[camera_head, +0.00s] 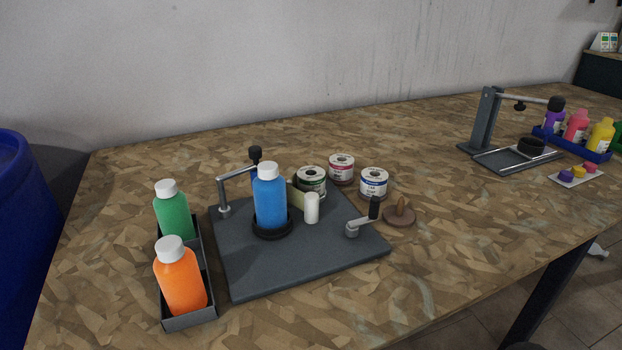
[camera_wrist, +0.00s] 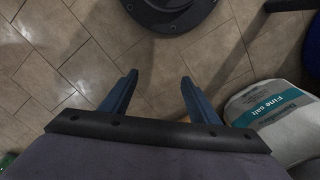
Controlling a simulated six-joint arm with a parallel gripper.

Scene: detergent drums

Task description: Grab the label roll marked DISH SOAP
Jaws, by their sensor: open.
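Three label rolls stand on the wooden table in the head view: one with a green-marked label (camera_head: 311,181), one with a red or pink-marked label (camera_head: 341,168), and one with a blue-marked label (camera_head: 374,184). Their print is too small to read, so I cannot tell which is marked DISH SOAP. The green-marked roll sits behind a white roller on the labelling plate (camera_head: 300,255), partly hidden. My gripper (camera_wrist: 158,82) shows only in the wrist view. It is open and empty, above the tiled floor, with no roll in that view.
A blue bottle (camera_head: 270,198) stands on the plate. A green bottle (camera_head: 175,212) and an orange bottle (camera_head: 180,278) are in a grey tray at left. A crank (camera_head: 364,218) and wooden-handled disc (camera_head: 400,214) are near the rolls. A salt sack (camera_wrist: 275,115) lies below my gripper.

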